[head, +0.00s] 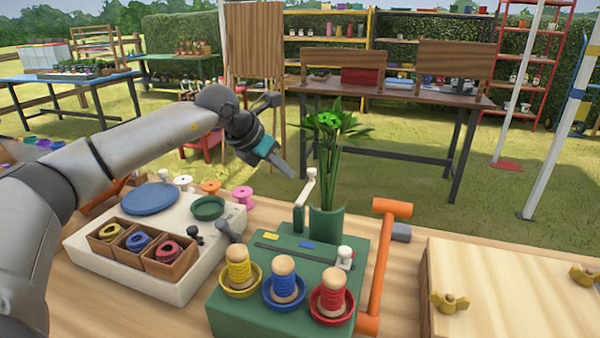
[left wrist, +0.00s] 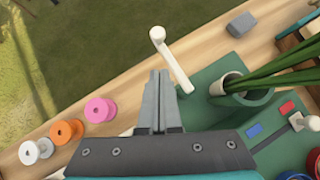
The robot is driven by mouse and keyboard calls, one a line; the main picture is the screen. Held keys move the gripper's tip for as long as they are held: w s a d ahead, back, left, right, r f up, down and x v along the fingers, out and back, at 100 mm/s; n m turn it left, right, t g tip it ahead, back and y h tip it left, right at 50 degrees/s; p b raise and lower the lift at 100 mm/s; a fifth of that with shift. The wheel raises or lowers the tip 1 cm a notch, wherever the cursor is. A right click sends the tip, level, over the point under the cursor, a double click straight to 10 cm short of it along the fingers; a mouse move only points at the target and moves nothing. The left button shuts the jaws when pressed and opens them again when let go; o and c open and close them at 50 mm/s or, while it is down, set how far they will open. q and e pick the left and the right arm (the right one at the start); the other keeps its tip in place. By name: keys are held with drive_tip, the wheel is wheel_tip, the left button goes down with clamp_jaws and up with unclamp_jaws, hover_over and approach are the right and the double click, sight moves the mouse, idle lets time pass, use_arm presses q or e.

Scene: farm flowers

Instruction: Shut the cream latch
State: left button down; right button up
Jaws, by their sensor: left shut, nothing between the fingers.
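The cream latch (head: 307,188) is a slim lever with a round knob at its upper end. It stands at the back left of the green box (head: 225,312), beside the green cup of stems. In the left wrist view the latch (left wrist: 176,64) slants from its knob at the top down toward the green box. My left gripper (head: 290,172) is shut and empty, with its tips just left of the latch's knob. In the left wrist view its closed fingers (left wrist: 158,78) lie just left of the latch's arm; I cannot tell if they touch. My right gripper is not in view.
Green stems (head: 328,150) rise close right of the latch. An orange hammer-like tool (head: 378,270) lies right of the box. Three thread spools stand on the box front. A cream board with a blue disc (head: 150,198) is to the left, a wooden board (head: 510,300) to the right.

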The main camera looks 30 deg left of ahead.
sight(312, 178)
use_arm(q)
drive_tip(key=shift+w+d+f+b, duration=0.2)
drive_tip(key=shift+w+f, duration=0.1)
drive_tip(key=shift+w, duration=0.5)
drive_tip(key=shift+w+d+f+b, duration=0.15)
drive_tip(key=shift+w+f, duration=0.1)
drive_tip(key=shift+w, duration=0.55)
drive_tip(key=shift+w+d+f+b, duration=0.1)
drive_tip(key=shift+w+d+f, duration=0.15)
drive_tip(key=shift+w, duration=0.55)
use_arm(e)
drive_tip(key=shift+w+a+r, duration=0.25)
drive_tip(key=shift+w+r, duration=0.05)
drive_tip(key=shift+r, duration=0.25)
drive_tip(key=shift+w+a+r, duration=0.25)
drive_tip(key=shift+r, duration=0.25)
use_arm(q)
drive_tip(key=shift+d+m+p, duration=0.1)
drive_tip(key=shift+m+p, duration=0.3)
drive_tip(key=shift+p, duration=0.05)
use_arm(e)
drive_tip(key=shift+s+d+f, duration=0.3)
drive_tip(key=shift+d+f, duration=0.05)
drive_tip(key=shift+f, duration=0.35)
